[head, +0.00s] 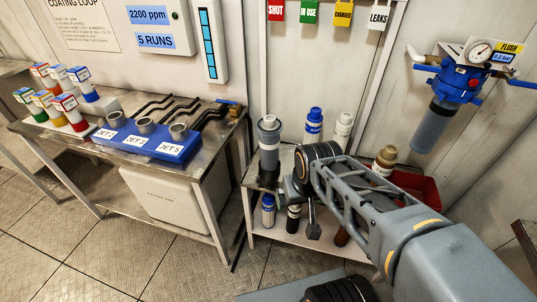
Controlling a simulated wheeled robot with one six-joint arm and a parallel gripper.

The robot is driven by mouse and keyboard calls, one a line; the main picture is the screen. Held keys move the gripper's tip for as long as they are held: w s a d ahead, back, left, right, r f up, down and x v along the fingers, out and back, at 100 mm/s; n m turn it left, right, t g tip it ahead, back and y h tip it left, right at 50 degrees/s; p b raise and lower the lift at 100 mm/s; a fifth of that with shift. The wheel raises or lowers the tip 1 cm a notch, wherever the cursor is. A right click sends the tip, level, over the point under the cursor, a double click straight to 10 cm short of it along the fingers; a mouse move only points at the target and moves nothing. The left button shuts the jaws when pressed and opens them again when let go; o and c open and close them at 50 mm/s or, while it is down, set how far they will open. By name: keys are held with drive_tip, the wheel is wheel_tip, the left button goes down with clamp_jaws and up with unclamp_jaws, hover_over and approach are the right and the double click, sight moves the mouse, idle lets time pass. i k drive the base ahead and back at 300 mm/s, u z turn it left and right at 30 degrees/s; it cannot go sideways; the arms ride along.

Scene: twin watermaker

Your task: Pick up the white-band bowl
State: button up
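I cannot single out the white-band bowl with certainty. The likeliest candidates are a white-topped cylinder (343,129) at the back of the right bench and a dark cylinder with a pale upper part (293,218) on the shelf below. A grey cylinder with a dark lower half (268,150) stands upright at the bench's left, and a blue-and-white one (314,123) at the back. My gripper (302,205) points down at the bench's front edge, right of the grey cylinder. Its fingers are small and dark, partly hidden by my wrist, so their opening is unclear.
A brown-capped cylinder (385,160) stands behind my arm, near a red bin (420,186). A blue-white bottle (268,210) is on the lower shelf. The left table (100,152) holds a blue jet block (150,141) and several colour-capped cylinders. A blue filter housing (449,80) hangs at right.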

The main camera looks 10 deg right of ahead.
sight(270, 142)
drive_tip(key=z, duration=2.75)
drive_tip(key=k, duration=1.9)
drive_tip(key=u, duration=2.05)
drive_tip(key=i, duration=0.95)
drive_tip(key=z, duration=0.05)
